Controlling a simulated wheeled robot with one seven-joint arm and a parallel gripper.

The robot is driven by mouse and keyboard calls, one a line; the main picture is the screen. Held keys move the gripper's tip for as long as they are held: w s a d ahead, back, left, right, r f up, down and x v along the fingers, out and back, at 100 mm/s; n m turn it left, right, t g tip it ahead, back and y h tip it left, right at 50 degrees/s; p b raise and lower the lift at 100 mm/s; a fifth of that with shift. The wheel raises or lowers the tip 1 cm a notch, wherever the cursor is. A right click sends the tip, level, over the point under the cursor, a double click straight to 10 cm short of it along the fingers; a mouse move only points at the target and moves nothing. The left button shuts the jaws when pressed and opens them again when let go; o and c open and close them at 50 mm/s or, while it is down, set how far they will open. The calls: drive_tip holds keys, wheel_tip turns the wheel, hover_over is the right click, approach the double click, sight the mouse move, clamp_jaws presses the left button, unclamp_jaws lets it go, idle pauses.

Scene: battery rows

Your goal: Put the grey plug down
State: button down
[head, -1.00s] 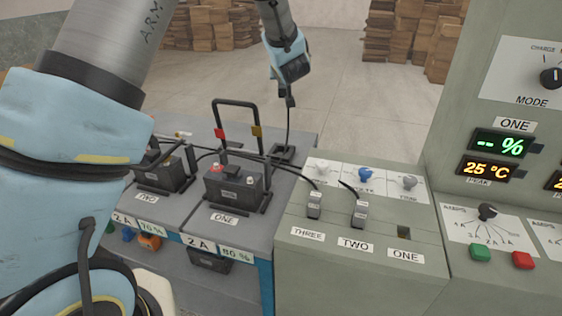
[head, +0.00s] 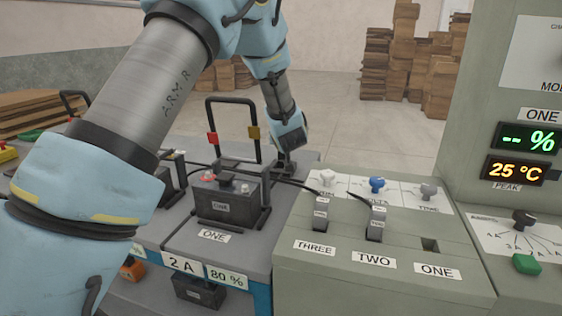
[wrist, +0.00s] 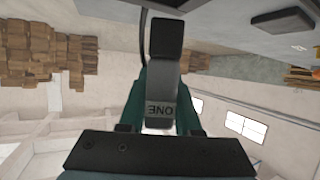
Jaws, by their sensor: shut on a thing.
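My gripper (head: 286,158) is low behind battery ONE, at the back right corner of the bench, beside the grey panel. In the wrist view my gripper (wrist: 163,78) is shut on a grey plug (wrist: 163,62) marked ONE, with a cable running from it. In the head view the plug is mostly hidden under my gripper, so I cannot tell whether it touches the bench top. Two other grey plugs stand in socket THREE (head: 321,213) and socket TWO (head: 377,223). Socket ONE (head: 430,245) is empty.
Cables run from there to the panel plugs. Knobs (head: 376,185) line the panel's back. The charger cabinet (head: 478,150) rises at right.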

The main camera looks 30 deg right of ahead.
sight(282, 154)
drive_tip(key=shift+f, duration=2.6)
drive_tip(key=shift+f, duration=0.1)
drive_tip(key=shift+f, duration=0.1)
drive_tip(key=c, duration=0.6)
unclamp_jaws()
drive_tip(key=shift+s+r, duration=0.1)
drive_tip(key=shift+r, duration=0.15)
drive_tip(key=b+v, duration=0.1)
drive_tip(key=v, duration=0.6)
drive_tip(key=shift+s+a, duration=0.15)
